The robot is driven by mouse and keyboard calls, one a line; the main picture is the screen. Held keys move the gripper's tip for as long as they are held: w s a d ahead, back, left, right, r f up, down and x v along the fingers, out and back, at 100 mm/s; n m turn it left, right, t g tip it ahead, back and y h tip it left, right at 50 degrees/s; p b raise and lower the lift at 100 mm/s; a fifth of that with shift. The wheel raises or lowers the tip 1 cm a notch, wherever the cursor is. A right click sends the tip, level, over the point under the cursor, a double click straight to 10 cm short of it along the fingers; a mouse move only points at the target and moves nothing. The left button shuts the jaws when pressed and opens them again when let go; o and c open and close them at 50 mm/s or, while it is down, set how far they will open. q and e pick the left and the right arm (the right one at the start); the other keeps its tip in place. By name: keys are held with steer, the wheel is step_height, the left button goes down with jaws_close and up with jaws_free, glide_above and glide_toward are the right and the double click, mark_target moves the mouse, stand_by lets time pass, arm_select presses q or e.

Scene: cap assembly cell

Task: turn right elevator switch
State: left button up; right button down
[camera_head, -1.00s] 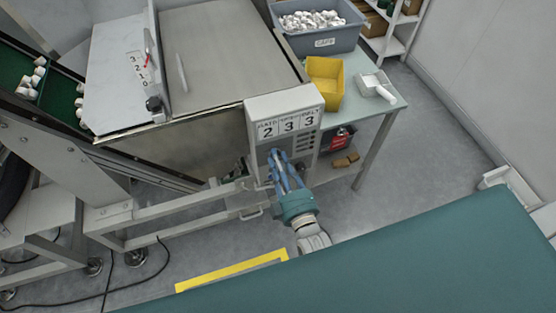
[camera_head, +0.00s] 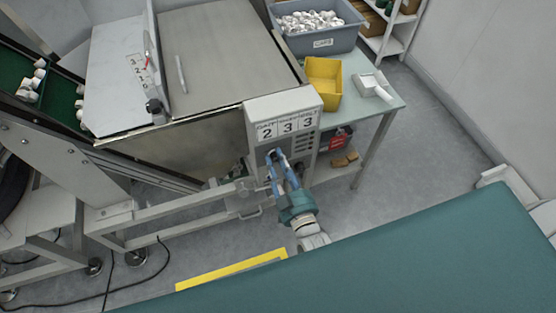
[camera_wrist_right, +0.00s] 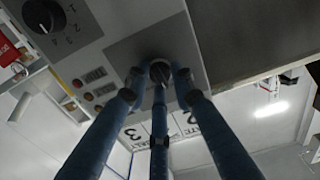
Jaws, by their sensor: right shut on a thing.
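The control box (camera_head: 284,106) stands at the front corner of the hopper and its display reads 2 3 3. In the right wrist view a round switch knob (camera_wrist_right: 159,68) sits on a dark grey panel. My right gripper (camera_head: 276,158) reaches up to the front of the box. In the wrist view its blue fingers (camera_wrist_right: 160,80) are closed around the knob and partly hide it. A second black knob (camera_wrist_right: 43,14) with a numbered scale is to the left in that view, apart from the fingers. My left gripper is not in view.
A metal hopper with a flat lid (camera_head: 220,55) stands behind the box. A table (camera_head: 388,99) at right holds a grey bin (camera_head: 318,40) of white caps, a yellow bin (camera_head: 323,84) and a white scoop (camera_head: 375,86). Metal frame rails (camera_head: 165,212) run left of the gripper.

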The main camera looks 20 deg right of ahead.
steer(key=m, duration=0.5)
steer(key=shift+w+r+m, duration=0.1)
steer(key=shift+r+m, duration=0.15)
steer(key=shift+m, duration=0.05)
steer(key=shift+d+m+b, duration=0.1)
steer(key=shift+m+b, duration=0.25)
steer(key=shift+m, duration=1.85)
steer(key=shift+r, duration=0.1)
steer(key=shift+w, duration=0.1)
steer(key=c, duration=1.5)
jaws_free()
steer(key=s, duration=1.2)
steer(key=shift+s+d, duration=0.15)
steer(key=shift+d, duration=0.1)
steer(key=shift+f, duration=0.25)
